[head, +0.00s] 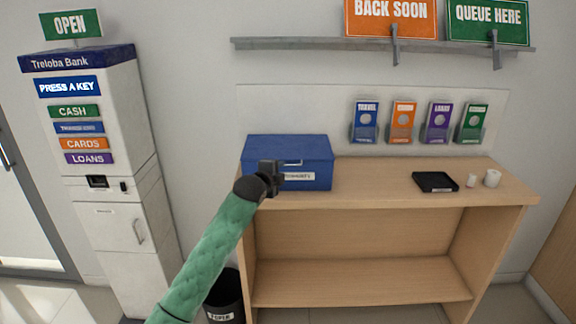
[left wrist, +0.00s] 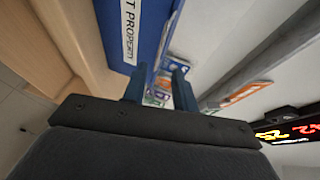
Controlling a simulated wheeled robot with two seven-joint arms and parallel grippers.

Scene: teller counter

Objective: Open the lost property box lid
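The blue lost property box (head: 310,149) stands on the left end of the wooden counter, with its lid down. A pale handle strip (head: 292,162) shows at the lid's front edge. Its white label is partly hidden behind my left gripper (head: 271,174), which is in front of the box's front face. In the left wrist view, the box (left wrist: 152,28) and its label lie beyond the fingers. The left fingers (left wrist: 160,88) are apart, with nothing held between them. I cannot tell whether they touch the box. My right gripper is in neither view.
The counter (head: 370,180) is clear in the middle. A black tray (head: 435,182) and two white cups (head: 491,178) stand at its right. Leaflet holders (head: 403,122) hang behind, under a wall shelf (head: 300,44). A dark bin (head: 226,298) and a kiosk (head: 100,150) stand left.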

